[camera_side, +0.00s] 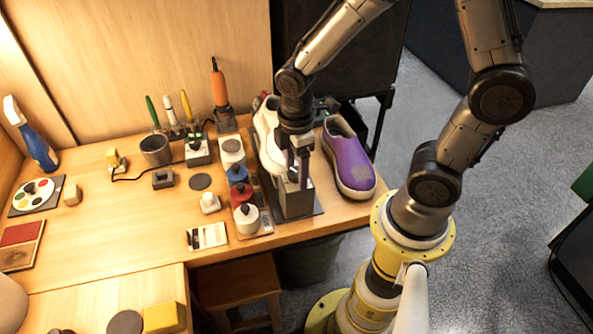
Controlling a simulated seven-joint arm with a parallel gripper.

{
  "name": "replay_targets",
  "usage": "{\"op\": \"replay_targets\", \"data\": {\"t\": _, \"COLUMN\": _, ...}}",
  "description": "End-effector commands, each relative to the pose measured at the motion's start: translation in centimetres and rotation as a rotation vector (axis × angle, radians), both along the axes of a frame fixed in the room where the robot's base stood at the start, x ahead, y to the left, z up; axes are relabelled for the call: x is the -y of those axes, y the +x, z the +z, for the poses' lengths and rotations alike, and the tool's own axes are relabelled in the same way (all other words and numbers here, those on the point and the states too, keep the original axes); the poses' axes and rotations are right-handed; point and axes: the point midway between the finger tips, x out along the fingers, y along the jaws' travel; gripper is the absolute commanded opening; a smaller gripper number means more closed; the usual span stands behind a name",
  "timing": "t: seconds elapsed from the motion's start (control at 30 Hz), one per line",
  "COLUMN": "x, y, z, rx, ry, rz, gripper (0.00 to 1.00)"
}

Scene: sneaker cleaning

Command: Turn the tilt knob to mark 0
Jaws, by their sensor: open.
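My gripper (299,171) points down over the dark grey shoe stand (294,203) near the right end of the table, open. Its fingers are at the top of the stand, in front of the white sneaker (266,130). The sneaker is upright beside the gripper and partly hidden by it. I cannot make out the tilt knob or its marks; the gripper and wrist cover much of the upper stand. I cannot tell whether the fingers touch anything.
A purple shoe (349,160) stands close to the right of the gripper. Lidded jars, one being red (242,194), line the stand's left side. The table's front edge is close.

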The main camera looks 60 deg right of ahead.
Motion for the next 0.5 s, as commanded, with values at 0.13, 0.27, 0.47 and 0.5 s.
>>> {"op": "replay_targets", "data": {"t": 0.13, "x": 0.0, "y": 0.0, "z": 0.0, "rx": 0.0, "ry": 0.0, "rz": -0.145, "gripper": 0.65}}
{"op": "replay_targets", "data": {"t": 0.27, "x": 0.0, "y": 0.0, "z": 0.0, "rx": 0.0, "ry": 0.0, "rz": -0.201, "gripper": 0.65}}
{"op": "replay_targets", "data": {"t": 0.47, "x": 0.0, "y": 0.0, "z": 0.0, "rx": 0.0, "ry": 0.0, "rz": -0.372, "gripper": 0.65}}
{"op": "replay_targets", "data": {"t": 0.5, "x": -0.01, "y": -0.01, "z": 0.0, "rx": 0.0, "ry": 0.0, "rz": -0.421, "gripper": 0.65}}
